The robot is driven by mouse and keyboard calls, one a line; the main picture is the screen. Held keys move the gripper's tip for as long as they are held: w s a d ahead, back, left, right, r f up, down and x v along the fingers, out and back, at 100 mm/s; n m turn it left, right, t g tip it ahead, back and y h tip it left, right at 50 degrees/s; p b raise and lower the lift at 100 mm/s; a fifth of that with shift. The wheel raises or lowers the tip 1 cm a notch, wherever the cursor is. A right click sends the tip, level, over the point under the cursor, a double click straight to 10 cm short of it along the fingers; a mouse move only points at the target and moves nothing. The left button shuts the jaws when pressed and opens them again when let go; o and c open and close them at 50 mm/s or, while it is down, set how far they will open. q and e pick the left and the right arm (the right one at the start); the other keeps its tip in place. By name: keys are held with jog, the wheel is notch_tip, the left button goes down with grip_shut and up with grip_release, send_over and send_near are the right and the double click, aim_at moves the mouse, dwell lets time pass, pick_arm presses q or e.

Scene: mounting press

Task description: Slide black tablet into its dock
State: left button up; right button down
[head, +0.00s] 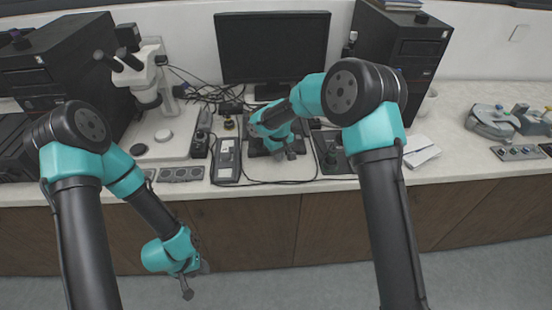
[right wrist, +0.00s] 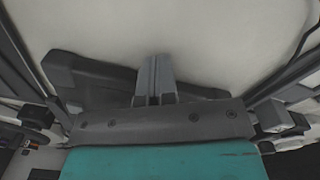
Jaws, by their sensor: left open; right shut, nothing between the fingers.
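My right gripper (head: 290,154) is over the bench in front of the monitor. Its fingers, together in the right wrist view (right wrist: 155,82), are shut with nothing between them. A dark flat slab (right wrist: 95,78) lies beyond and to both sides of the fingers in that view; it may be the black tablet or its dock, I cannot tell which. In the head view the right arm hides most of a dark flat piece (head: 257,151) there. Whether the slab touches the fingers is unclear. My left gripper (head: 187,290) is open and empty, low in front of the cabinets.
A monitor (head: 272,48) stands behind the right gripper. A microscope (head: 146,75) and cables are to the left. A grey handheld meter (head: 227,160) and a dark box (head: 331,153) flank the right gripper. Papers (head: 420,150) lie further right. The floor below the left gripper is clear.

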aim_at(264, 151)
jog(key=shift+w, duration=0.2)
jog(key=shift+w+d, duration=0.2)
jog(key=shift+w, duration=1.75)
jog(key=shift+s, duration=0.7)
jog(key=shift+a, duration=0.1)
jog(key=shift+a, duration=2.7)
jog(key=shift+w, duration=0.25)
